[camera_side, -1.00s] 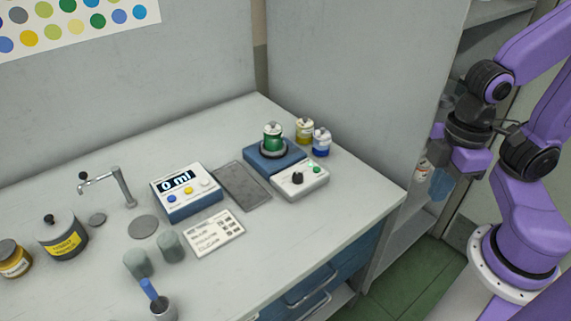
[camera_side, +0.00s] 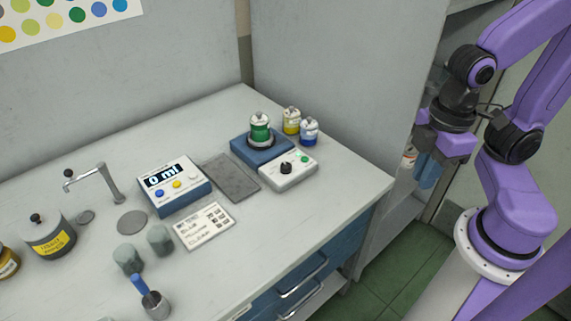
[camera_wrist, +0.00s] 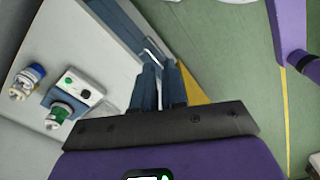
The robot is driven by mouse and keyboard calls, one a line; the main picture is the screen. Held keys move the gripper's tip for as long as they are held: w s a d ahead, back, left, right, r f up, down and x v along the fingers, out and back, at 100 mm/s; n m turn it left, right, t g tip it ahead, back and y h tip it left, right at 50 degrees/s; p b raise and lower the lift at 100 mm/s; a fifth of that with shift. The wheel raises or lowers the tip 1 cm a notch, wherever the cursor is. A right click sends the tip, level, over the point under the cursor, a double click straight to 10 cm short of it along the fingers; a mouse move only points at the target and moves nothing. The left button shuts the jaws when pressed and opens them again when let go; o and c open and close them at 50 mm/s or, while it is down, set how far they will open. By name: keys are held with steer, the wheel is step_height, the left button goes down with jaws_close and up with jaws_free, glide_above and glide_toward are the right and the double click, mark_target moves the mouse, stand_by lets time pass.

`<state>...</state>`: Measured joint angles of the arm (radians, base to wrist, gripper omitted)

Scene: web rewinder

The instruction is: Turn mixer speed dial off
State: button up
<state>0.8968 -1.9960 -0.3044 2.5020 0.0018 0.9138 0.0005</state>
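The mixer is a blue base with a white control box (camera_side: 288,176) at its front, on the right part of the bench. Its dark speed dial (camera_side: 286,168) sits on the box beside a small green spot. The dial's setting is too small to read. A green jar (camera_side: 260,130) stands on the mixer's round dark top. In the wrist view the control box (camera_wrist: 88,93) is left of my fingers. My gripper (camera_wrist: 161,75) points down, clear of the bench's right side and away from the dial. Its blue fingers are close together; whether they touch is unclear.
Yellow (camera_side: 291,121) and blue (camera_side: 308,132) jars stand behind the mixer. A blue display unit reading 0 ml (camera_side: 175,186) and a grey pad (camera_side: 230,178) are to its left. A grey partition (camera_side: 345,90) rises behind. The bench right of the mixer is clear.

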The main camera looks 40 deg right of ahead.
steer(key=o, duration=0.5)
steer(key=shift+w+a, duration=0.15)
steer(key=shift+w, duration=0.05)
steer(key=shift+o, duration=1.2)
steer(key=w+a+m, duration=0.3)
steer(key=w, duration=0.4)
steer(key=shift+w+a+r, duration=0.35)
steer(key=m, duration=1)
glide_above(286, 165)
step_height(286, 165, down, 4)
step_height(286, 165, down, 17)
steer(key=shift+f, duration=0.2)
steer(key=c, duration=1)
